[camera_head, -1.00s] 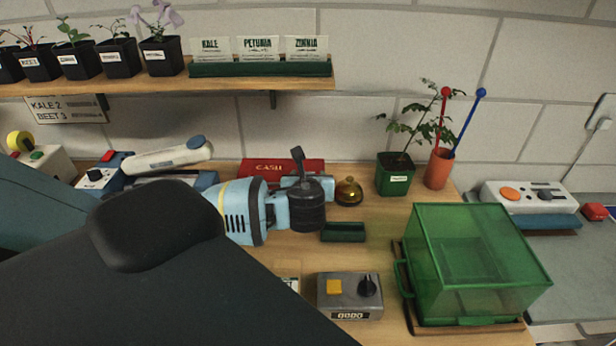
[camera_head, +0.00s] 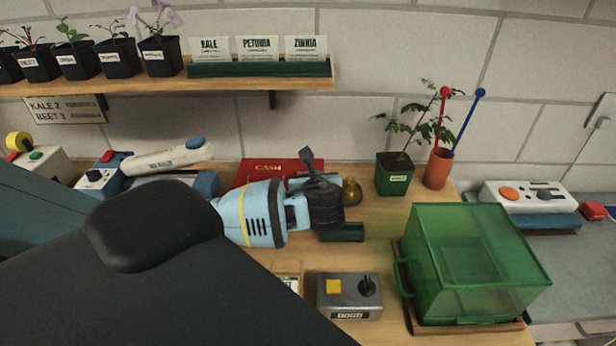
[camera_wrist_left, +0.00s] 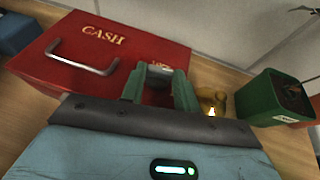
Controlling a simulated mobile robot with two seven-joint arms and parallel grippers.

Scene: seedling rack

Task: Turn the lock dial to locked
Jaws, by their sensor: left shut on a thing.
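The red cash box (camera_head: 265,172) stands against the wall in the head view, partly covered by my left wrist. In the left wrist view the cash box (camera_wrist_left: 105,55) shows its CASH lettering, a metal handle and part of a pale label beside my fingers. My left gripper (camera_wrist_left: 158,85) is at the right part of this box, its green fingers shut on a small grey-green piece (camera_wrist_left: 160,70), which seems to be the lock dial. The dial's pointer and most of its label are hidden by the fingers. My right gripper is not in view.
A brass bell (camera_head: 352,190) and a potted plant (camera_head: 394,175) stand right of my wrist. A small green tray (camera_head: 343,232) lies just below it. A grey box with a knob (camera_head: 349,298) and a green clear bin (camera_head: 480,265) are nearer the front.

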